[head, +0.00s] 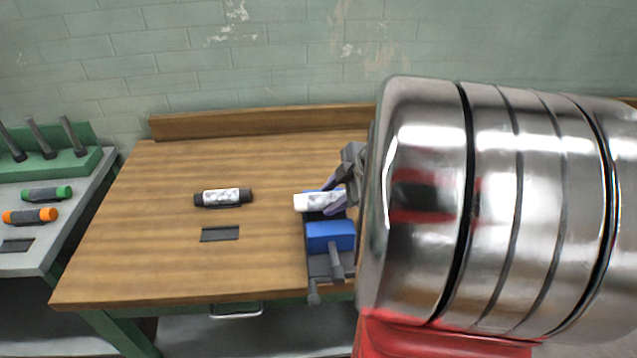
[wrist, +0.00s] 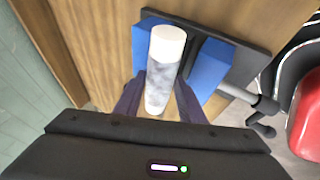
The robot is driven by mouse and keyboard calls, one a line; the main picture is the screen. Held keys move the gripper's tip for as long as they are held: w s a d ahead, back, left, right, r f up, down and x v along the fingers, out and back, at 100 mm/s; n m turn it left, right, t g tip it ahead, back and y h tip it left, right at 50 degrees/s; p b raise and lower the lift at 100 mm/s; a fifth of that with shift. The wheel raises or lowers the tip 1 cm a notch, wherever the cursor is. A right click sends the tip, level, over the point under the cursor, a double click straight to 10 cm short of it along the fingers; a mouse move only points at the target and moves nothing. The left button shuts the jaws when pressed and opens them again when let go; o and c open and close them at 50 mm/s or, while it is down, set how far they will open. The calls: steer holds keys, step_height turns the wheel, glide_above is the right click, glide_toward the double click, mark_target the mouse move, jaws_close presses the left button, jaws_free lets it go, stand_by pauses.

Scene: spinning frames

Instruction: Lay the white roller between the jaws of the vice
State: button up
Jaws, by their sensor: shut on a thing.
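The white roller (head: 312,202) has a white end and a mottled grey-white middle. My gripper (head: 338,197) is shut on it. In the wrist view the white roller (wrist: 167,48) lies between my gripper's fingers (wrist: 156,98), its far end pointing away from my wrist. The vice has blue jaws and a dark base; its near jaw (head: 330,236) shows in the head view. In the wrist view a blue jaw (wrist: 209,66) is right of the roller and the other blue jaw (wrist: 139,47) left of it. I cannot tell whether the roller touches the vice or hangs just above it.
A black-ended roller (head: 222,197) and a dark plate (head: 220,234) lie on the wooden bench (head: 150,250), left of the vice. A grey side bench at far left holds green (head: 47,193) and orange (head: 30,215) rollers and a green rack (head: 60,165). My arm hides the bench's right side.

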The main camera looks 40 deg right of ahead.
steer(key=shift+f, duration=1.3)
steer(key=shift+s+a+f, duration=0.1)
steer(key=shift+s+f, duration=0.15)
steer(key=shift+f, duration=0.45)
steer(key=o, duration=1)
steer(key=shift+o, duration=0.7)
steer(key=shift+s+d+r, duration=0.1)
steer(key=shift+d+r, duration=0.05)
steer(key=shift+r, duration=0.25)
steer(key=shift+s+d+r, duration=0.1)
steer(key=shift+r, duration=0.3)
steer(key=shift+o, duration=0.4)
steer(key=a+v, duration=0.1)
steer(key=v, duration=1.2)
steer(key=shift+d, duration=0.3)
steer(key=shift+w, duration=0.15)
